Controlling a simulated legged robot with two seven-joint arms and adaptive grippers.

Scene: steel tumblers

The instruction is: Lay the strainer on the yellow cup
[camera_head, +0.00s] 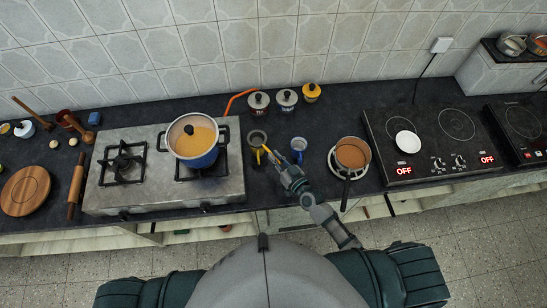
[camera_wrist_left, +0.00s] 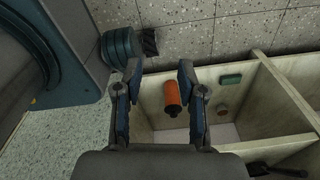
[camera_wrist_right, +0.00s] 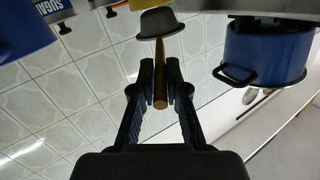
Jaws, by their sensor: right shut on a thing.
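The strainer (camera_head: 258,137) has a dark bowl and a light wooden handle. My right gripper (camera_head: 270,157) is shut on the handle; the right wrist view shows the strainer's bowl (camera_wrist_right: 160,22) beyond the fingertips (camera_wrist_right: 160,84). The yellow cup (camera_head: 256,158) stands on the dark counter, mostly hidden under the strainer's bowl. The bowl appears over the cup; I cannot tell whether they touch. My left gripper (camera_wrist_left: 158,80) is open and empty, in the left wrist view, low beside the open cabinet. It does not show in the head view.
A blue cup (camera_head: 298,144) stands just right of my right gripper. A blue pot (camera_head: 196,155) is on the stove at left. A brown pan (camera_head: 351,155) is to the right. Lidded jars (camera_head: 286,98) stand behind. An orange item (camera_wrist_left: 173,97) lies in the cabinet.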

